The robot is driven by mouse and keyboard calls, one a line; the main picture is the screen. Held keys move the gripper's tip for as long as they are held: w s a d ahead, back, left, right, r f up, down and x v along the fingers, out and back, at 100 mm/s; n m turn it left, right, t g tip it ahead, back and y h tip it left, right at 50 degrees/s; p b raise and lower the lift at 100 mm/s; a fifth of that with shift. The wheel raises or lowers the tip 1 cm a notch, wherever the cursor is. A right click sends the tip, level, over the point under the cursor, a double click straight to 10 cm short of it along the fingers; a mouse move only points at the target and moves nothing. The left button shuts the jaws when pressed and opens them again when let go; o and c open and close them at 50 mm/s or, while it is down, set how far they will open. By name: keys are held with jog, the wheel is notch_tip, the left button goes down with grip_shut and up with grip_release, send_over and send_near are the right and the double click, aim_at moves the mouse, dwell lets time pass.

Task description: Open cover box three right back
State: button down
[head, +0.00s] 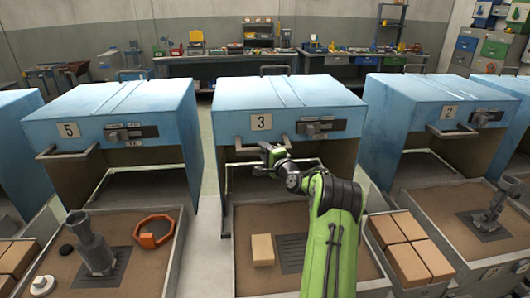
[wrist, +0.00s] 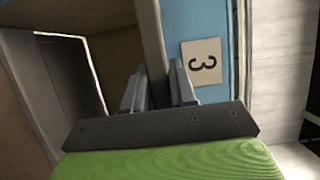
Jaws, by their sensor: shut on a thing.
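Box three's blue cover (head: 285,95) carries a white label with a 3 (head: 261,122) on its front; the label also shows turned on its side in the wrist view (wrist: 202,62). The cover stands raised above the tray, with an open gap beneath its front. A grey bar handle (head: 241,146) runs along the cover's lower front edge, partly hidden by my gripper. My gripper (head: 268,151) is at this handle. In the wrist view the handle bar (wrist: 152,45) passes between my two fingers (wrist: 158,88), which are shut on it.
Below is a sandy tray (head: 248,220) with a tan block (head: 262,249) and a dark grate (head: 291,248). Box five (head: 120,110) stands left and box two (head: 430,105) right, each with a similar tray. Workbenches (head: 220,62) line the back wall. A narrow floor gap separates boxes five and three.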

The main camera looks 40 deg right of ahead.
jog(key=shift+w+d, duration=0.4)
jog(key=shift+w, duration=0.15)
jog(key=c, duration=1)
grip_release()
jog(key=b+v, duration=0.1)
jog(key=v, duration=1.4)
jog(key=shift+s, duration=0.35)
jog(key=shift+a, duration=0.1)
